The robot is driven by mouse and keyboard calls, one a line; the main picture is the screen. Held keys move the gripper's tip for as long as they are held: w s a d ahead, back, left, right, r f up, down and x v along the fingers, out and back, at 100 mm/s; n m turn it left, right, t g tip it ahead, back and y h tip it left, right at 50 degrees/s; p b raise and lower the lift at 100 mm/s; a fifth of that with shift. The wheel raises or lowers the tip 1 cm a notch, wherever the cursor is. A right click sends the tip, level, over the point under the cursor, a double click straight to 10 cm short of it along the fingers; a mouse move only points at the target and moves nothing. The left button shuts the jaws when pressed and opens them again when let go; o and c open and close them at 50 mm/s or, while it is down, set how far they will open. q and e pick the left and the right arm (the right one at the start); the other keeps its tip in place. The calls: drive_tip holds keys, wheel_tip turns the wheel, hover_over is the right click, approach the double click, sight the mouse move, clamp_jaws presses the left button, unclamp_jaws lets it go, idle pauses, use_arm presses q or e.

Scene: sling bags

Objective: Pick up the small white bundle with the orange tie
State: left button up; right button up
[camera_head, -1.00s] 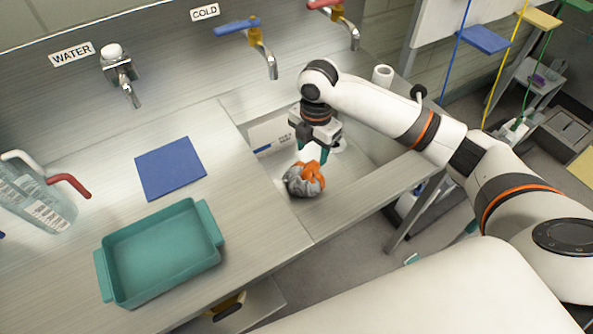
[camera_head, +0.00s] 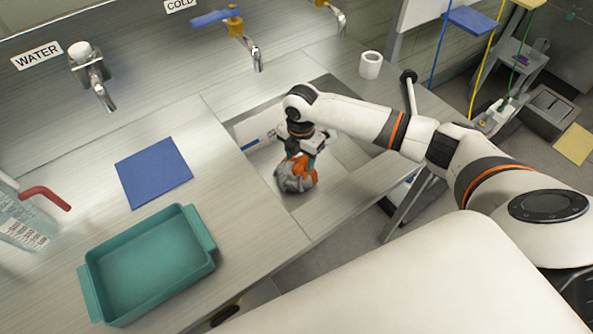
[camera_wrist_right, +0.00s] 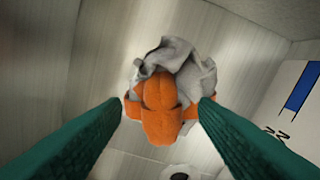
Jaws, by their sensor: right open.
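The small white bundle (camera_head: 290,178), greyish in this light, with its orange tie (camera_head: 303,168), sits in the sink basin in the head view. In the right wrist view the bundle (camera_wrist_right: 181,62) shows with the orange tie (camera_wrist_right: 159,103) facing the camera. My right gripper (camera_head: 309,162) is low over the bundle in the head view. In the right wrist view its two green fingers (camera_wrist_right: 160,104) are open, one on each side of the orange tie. I cannot tell whether they touch it. My left gripper is not in view.
A teal tray (camera_head: 88,290) and a blue cloth (camera_head: 153,172) lie on the counter to the left. A white cup (camera_head: 371,65) stands behind my right arm.

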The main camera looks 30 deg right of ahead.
wheel_tip(320, 180, down, 2)
drive_tip(key=shift+f, duration=0.1)
clamp_jaws()
drive_tip(key=shift+w, duration=0.1)
idle(0.4)
wheel_tip(320, 180, up, 10)
drive_tip(key=shift+b, duration=0.3)
